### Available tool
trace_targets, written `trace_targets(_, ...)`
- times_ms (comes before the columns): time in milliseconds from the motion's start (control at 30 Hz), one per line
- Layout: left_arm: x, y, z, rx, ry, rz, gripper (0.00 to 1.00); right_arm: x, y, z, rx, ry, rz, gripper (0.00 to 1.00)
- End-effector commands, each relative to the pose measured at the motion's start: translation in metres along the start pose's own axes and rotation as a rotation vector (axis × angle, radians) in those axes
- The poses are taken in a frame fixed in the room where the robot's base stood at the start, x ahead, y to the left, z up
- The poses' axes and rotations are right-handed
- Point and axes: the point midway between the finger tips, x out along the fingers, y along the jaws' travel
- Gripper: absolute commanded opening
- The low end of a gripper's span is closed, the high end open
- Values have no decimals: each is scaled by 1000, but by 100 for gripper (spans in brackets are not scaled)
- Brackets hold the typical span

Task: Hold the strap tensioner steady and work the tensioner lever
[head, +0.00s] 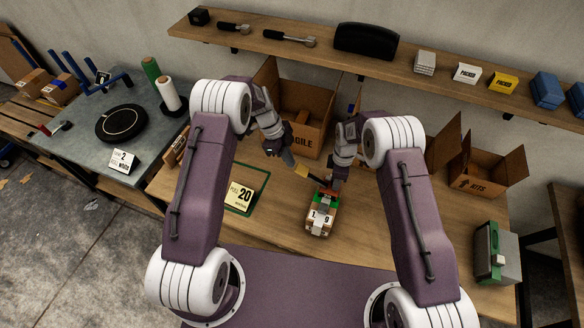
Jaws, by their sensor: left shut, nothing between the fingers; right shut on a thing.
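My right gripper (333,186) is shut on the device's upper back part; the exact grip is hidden. My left gripper (289,160) is shut and empty, up and to the left of the device.
An open cardboard box (306,132) stands behind my grippers, and another (487,172) at the right. A number card (241,194) lies left on the bench (280,222). A grey-green machine (496,252) sits at the right edge. A shelf (390,69) runs above.

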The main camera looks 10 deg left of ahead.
Motion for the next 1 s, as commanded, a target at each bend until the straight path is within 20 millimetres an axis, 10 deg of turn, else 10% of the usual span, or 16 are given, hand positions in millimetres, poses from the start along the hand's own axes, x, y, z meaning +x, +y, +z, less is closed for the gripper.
trace_targets(400,-77,-1,16,-1,2,-2,0,0,0,-1,0,1,2,0)
trace_targets(1000,-82,0,17,0,3,0,0,0,0,-1,0,2,1,0)
